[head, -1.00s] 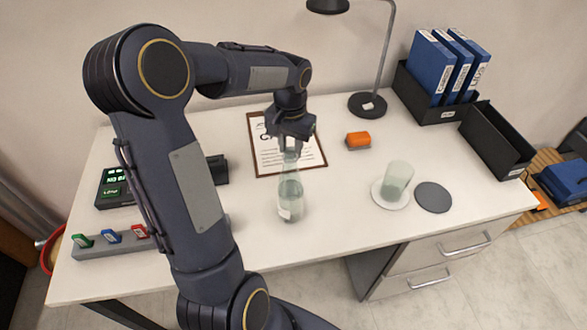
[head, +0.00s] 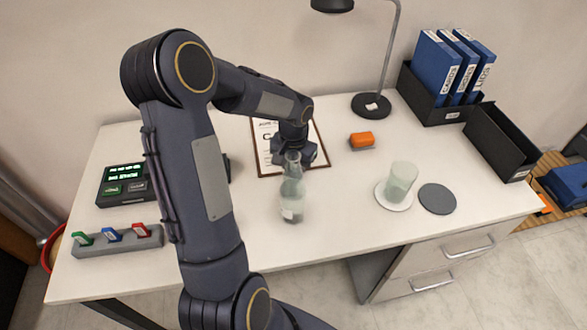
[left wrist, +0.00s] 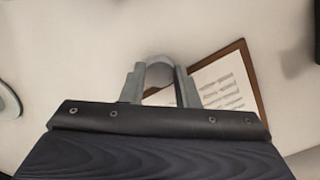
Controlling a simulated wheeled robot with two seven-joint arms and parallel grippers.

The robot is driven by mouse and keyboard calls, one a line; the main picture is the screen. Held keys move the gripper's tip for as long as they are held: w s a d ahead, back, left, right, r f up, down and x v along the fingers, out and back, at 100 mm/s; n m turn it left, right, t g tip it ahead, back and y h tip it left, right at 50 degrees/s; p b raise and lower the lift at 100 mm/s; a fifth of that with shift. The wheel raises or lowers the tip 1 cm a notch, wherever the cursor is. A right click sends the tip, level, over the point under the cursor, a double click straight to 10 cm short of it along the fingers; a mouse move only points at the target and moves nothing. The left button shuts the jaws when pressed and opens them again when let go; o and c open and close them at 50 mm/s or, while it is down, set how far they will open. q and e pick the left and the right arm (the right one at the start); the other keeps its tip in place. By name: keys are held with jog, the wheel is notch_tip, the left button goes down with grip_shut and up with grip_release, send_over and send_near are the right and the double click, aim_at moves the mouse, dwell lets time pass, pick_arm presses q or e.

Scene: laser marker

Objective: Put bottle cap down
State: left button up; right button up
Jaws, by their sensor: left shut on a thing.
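A clear glass bottle (head: 292,203) stands upright on the white desk. My left gripper (head: 292,160) is just behind the bottle's neck in the head view, pointing down, and the bottle partly hides its fingers. In the left wrist view the left gripper (left wrist: 160,82) is shut on a small grey round piece, the bottle cap (left wrist: 160,62), between its fingertips. The cap cannot be made out in the head view. How far the cap is above the desk is unclear. My right gripper is not in view.
A clipboard (head: 264,165) lies behind the gripper. An orange block (head: 361,139), a glass on a white saucer (head: 394,206) and a dark disc (head: 438,199) are to the right. A slotted rack (head: 118,243) is front left. Desk around the bottle is clear.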

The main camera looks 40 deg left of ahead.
pick_arm(q)
jog(key=shift+f+b, duration=0.3)
jog(key=shift+f, duration=0.15)
jog(key=shift+s, duration=0.1)
jog(key=o, duration=0.9)
jog(key=shift+d+f, duration=0.1)
jog(key=shift+s, duration=0.15)
jog(key=shift+f, duration=0.1)
jog(key=shift+r, duration=0.25)
jog(key=r+p, duration=0.2)
jog(key=r, duration=1.1)
jog(key=shift+w, duration=0.2)
jog(key=shift+a, duration=0.2)
